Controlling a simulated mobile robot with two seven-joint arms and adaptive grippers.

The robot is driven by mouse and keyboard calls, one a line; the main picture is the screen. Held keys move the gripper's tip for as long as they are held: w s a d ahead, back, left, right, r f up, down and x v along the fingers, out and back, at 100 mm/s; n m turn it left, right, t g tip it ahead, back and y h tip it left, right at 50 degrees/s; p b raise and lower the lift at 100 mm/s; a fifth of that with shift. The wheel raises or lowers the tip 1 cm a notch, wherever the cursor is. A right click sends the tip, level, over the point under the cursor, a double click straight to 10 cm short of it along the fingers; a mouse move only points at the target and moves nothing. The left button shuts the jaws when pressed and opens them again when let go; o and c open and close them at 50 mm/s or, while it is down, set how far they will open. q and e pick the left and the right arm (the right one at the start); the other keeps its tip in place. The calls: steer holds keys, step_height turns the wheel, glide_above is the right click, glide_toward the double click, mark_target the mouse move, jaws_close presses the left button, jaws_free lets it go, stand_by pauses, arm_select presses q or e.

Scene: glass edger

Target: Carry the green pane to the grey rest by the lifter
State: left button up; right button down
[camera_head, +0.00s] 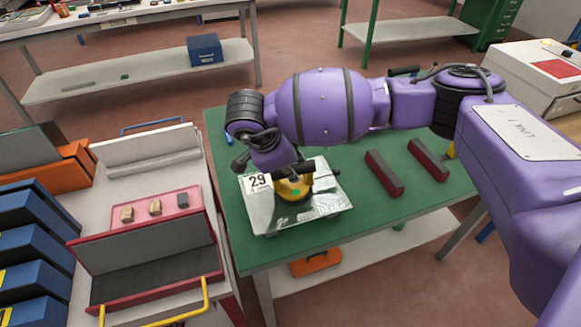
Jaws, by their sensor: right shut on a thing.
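The pale, glossy pane (270,217) with a faint green tint shows over the left part of the green table (238,248). A white label with 29 (258,182) shows at its upper left edge. A yellow, round suction lifter (294,190) with a dark top sits on the pane. My right gripper (285,174) is above the pane and shut on the lifter; its fingers are partly hidden by my purple arm. I cannot tell whether the pane touches the table. I cannot tell for sure which thing is the grey rest. My left gripper is not in view.
Two dark red bars with grey tops (384,173) lie on the table's right part. A red-edged grey rack (150,258) with a yellow handle stands at the left, near blue bins (35,258). An orange box (315,262) is on the lower shelf.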

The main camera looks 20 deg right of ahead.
steer(key=shift+f, duration=0.15)
stand_by(0.3)
steer(key=c, duration=1.4)
jaws_free()
steer(key=shift+s+f, duration=0.1)
steer(key=shift+f, duration=0.1)
steer(key=v, duration=1.2)
steer(key=shift+r, duration=0.15)
